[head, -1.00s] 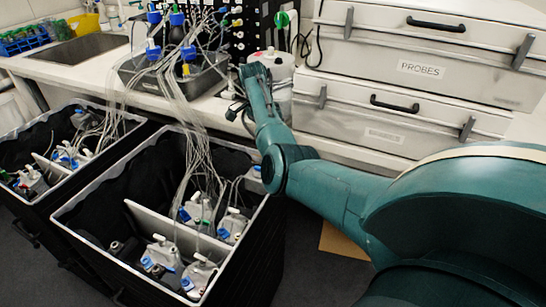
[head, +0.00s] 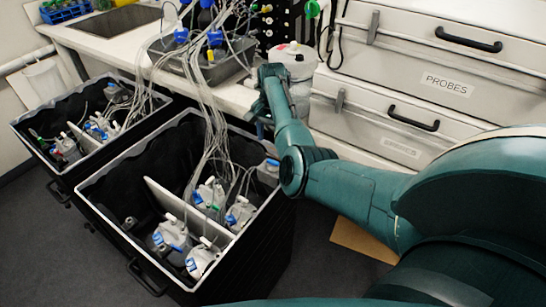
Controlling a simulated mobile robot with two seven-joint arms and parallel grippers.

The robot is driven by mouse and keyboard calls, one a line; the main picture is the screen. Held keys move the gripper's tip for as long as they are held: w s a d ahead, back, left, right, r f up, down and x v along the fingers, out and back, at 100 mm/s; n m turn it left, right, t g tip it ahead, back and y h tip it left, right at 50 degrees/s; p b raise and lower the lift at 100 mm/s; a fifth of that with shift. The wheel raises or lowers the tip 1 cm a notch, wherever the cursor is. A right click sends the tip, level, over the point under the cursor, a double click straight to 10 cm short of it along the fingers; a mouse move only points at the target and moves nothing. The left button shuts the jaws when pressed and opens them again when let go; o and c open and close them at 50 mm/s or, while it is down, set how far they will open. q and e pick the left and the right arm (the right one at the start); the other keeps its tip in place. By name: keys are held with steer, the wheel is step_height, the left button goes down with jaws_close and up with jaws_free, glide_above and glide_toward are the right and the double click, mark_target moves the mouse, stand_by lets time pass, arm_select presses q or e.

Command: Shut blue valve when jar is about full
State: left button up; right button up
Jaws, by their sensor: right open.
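Several jars with white tops and blue valve parts stand in the front black bin, among them a front jar (head: 201,262), one beside it (head: 170,236) and a rear one (head: 209,195). I cannot tell which blue valve or jar the task means, and the fill levels do not show. Bottles with blue caps (head: 181,36) stand in a grey tray (head: 226,72) on the counter, with thin tubes running down to the bins. My right gripper (head: 260,124) is open by the counter's front edge, right of the tubes, small and partly hidden by my arm. My left gripper is out of view.
A second black bin (head: 22,125) with more jars stands at the left. A white container (head: 296,62) is on the counter behind my right arm. White drawers, one labelled PROBES (head: 446,85), fill the back right. Dark floor is clear at front left.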

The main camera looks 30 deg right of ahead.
mark_target(273, 161)
step_height(273, 161, down, 9)
steer(key=shift+s+f+b, duration=0.1)
steer(key=shift+b, duration=0.85)
steer(key=shift+c, duration=0.4)
